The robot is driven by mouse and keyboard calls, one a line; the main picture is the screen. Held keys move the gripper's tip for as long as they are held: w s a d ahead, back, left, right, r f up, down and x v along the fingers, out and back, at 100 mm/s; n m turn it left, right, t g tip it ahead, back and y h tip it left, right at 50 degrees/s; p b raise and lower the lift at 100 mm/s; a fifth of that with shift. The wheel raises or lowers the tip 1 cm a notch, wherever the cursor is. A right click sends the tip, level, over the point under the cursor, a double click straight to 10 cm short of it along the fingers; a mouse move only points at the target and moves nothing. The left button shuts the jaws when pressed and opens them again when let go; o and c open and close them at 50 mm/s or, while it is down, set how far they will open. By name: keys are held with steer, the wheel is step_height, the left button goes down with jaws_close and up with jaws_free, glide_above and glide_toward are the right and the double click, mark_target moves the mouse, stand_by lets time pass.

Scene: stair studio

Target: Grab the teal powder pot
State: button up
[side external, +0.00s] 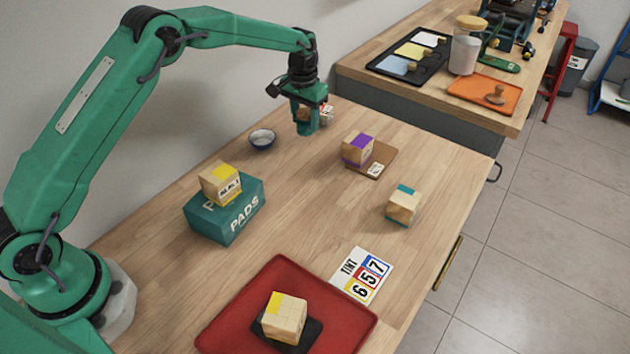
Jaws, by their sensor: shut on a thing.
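A pale wooden, block-shaped pot (402,208) with a teal patch on top and teal at its lower edge sits on the right part of the wooden table. My gripper (307,118) is at the far side of the table, well to the left of and behind that pot. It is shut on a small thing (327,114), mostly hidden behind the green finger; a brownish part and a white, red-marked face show. I cannot tell whether it touches the table.
A purple-marked block (357,147) sits at a brown tray (385,158). Another (285,317) sits in a red tray (340,310). A number card (361,276) lies flat.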

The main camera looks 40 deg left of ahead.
steer(key=s+d+r, duration=0.6)
steer(key=d+r, duration=0.2)
steer(key=d, duration=0.1)
steer(key=shift+s+d, duration=0.25)
steer(key=shift+d, duration=0.15)
steer(key=shift+r, duration=0.1)
